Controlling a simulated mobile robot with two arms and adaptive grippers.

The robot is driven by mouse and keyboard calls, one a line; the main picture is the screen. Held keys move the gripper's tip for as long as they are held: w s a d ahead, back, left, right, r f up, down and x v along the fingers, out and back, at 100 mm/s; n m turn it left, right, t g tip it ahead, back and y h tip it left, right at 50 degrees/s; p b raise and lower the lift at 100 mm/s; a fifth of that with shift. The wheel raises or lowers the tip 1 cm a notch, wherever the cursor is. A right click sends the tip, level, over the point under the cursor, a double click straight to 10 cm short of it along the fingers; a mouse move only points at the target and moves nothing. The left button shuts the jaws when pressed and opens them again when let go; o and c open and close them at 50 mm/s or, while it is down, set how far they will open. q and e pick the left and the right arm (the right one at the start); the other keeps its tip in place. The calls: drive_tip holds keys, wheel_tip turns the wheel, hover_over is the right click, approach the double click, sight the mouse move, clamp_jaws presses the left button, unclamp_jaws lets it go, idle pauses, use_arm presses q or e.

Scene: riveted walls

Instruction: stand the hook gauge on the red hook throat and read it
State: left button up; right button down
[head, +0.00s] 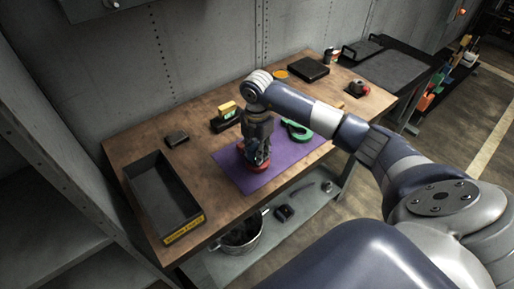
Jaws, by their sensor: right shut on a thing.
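The red hook (257,168) lies on the purple mat (290,164) on the wooden workbench. My right gripper (258,158) points down over it and is shut on it; the fingers and wrist hide much of the hook, including its throat. A small yellow block with a pale green face (228,109), which looks like the hook gauge, sits at a dark holder behind the mat, apart from my gripper. A green hook (297,131) lies at the mat's back edge, partly behind my right arm. My left gripper is out of view.
A black tray with a yellow label (184,238) stands at the bench's left front. A small dark box (176,138) and a flat black case (309,69) lie farther back. A metal bucket (240,236) stands on the lower shelf.

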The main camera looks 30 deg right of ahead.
drive_tip(key=shift+f, duration=0.1)
drive_tip(key=c, duration=1.2)
unclamp_jaws()
drive_tip(key=shift+c, duration=0.2)
drive_tip(key=shift+r, duration=0.45)
wheel_tip(320, 180, up, 12)
drive_tip(key=b, duration=0.3)
drive_tip(key=shift+f, duration=0.25)
